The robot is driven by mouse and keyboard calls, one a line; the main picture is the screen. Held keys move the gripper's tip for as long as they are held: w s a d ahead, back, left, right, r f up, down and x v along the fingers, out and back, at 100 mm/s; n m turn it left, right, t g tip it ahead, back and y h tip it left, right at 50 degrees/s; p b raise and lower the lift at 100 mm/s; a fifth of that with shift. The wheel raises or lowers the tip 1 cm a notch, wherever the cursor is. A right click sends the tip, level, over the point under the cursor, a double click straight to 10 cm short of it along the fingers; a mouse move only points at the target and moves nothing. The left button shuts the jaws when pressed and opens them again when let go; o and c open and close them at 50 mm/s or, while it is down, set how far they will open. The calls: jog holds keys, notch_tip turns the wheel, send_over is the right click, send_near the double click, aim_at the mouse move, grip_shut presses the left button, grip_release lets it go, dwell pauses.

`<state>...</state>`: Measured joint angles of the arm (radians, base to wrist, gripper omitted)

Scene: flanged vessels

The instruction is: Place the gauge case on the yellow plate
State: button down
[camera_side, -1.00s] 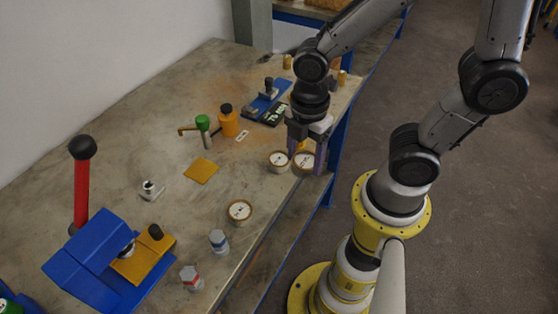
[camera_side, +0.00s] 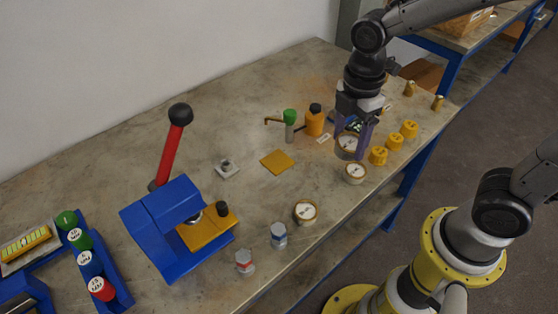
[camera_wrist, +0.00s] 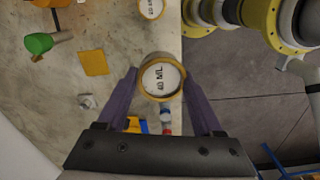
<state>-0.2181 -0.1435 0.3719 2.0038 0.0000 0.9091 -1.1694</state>
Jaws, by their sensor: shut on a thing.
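My gripper (camera_side: 350,150) is shut on a round gauge case (camera_side: 347,142) with a white face and tan rim. In the wrist view this case (camera_wrist: 162,79) sits between the two purple fingers, its face toward the camera. It appears raised above the bench, though its height is hard to judge. The yellow plate (camera_side: 277,161) is a thin square lying flat on the bench, to the left of my gripper in the side view. It also shows bare at upper left in the wrist view (camera_wrist: 94,62).
Two other gauge cases (camera_side: 355,173) (camera_side: 306,211) stand near the bench's front edge. A green-topped tap piece (camera_side: 290,125) and an orange bottle (camera_side: 314,121) stand behind the plate. Yellow knobs (camera_side: 378,156) stand at right; a blue press (camera_side: 168,225) stands at left.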

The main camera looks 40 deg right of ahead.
jog(key=w+a+f, duration=0.2)
jog(key=w+f, duration=0.4)
jog(key=w, duration=0.7)
send_over(277, 161)
jog(key=s, duration=0.1)
notch_tip(277, 161, down, 5)
jog(key=shift+f, duration=0.1)
jog(key=shift+w+f, duration=0.45)
jog(key=shift+f, duration=1.65)
jog(key=shift+f, duration=0.1)
jog(key=shift+c, duration=0.2)
grip_release()
jog(key=shift+f, duration=0.1)
